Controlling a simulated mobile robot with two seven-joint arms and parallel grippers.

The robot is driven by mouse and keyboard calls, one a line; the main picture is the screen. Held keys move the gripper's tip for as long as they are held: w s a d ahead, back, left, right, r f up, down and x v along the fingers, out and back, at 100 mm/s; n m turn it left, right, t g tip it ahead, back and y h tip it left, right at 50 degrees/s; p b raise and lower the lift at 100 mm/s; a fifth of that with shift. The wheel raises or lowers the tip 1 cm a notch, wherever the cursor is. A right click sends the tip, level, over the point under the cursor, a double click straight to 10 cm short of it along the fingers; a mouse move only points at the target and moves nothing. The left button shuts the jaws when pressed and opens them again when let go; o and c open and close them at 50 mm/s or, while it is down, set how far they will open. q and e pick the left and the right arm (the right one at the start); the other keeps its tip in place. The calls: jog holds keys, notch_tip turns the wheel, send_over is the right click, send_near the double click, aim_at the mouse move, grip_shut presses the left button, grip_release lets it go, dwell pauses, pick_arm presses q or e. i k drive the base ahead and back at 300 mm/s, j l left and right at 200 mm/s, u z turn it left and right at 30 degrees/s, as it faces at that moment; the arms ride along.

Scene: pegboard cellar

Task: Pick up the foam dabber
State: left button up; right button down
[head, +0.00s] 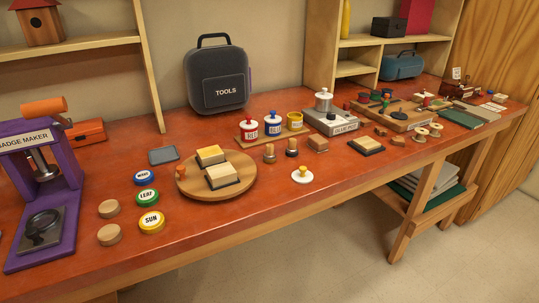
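The thing that looks most like the foam dabber (302,175) is a small white round pad with an orange-yellow knob on top. It stands upright by itself on the red-brown bench top, right of the round wooden board and near the front edge. Nothing touches it. Two small wooden-handled pieces, one at left (270,153) and one with a dark base (292,147), stand behind it; I cannot tell for sure what they are. Neither of my grippers shows in the head view.
The round wooden board (242,189) carries two cream-topped blocks. Lidded badges, such as the yellow one (152,222), lie to its left beside a purple badge maker (40,190). Bench front right of the dabber is clear.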

aim_at(268, 157)
jog(key=i+l, duration=0.15)
jog(key=l, duration=0.25)
jog(key=i+l, duration=0.15)
jog(key=l, duration=0.25)
jog(key=i+l, duration=0.15)
jog(key=l, duration=0.25)
jog(key=i+l, duration=0.15)
jog(key=l, duration=0.25)
jog(key=l+u, duration=0.2)
jog(key=u, duration=0.2)
jog(key=i+l+u, duration=0.1)
jog(key=u, duration=0.3)
jog(key=l, duration=0.1)
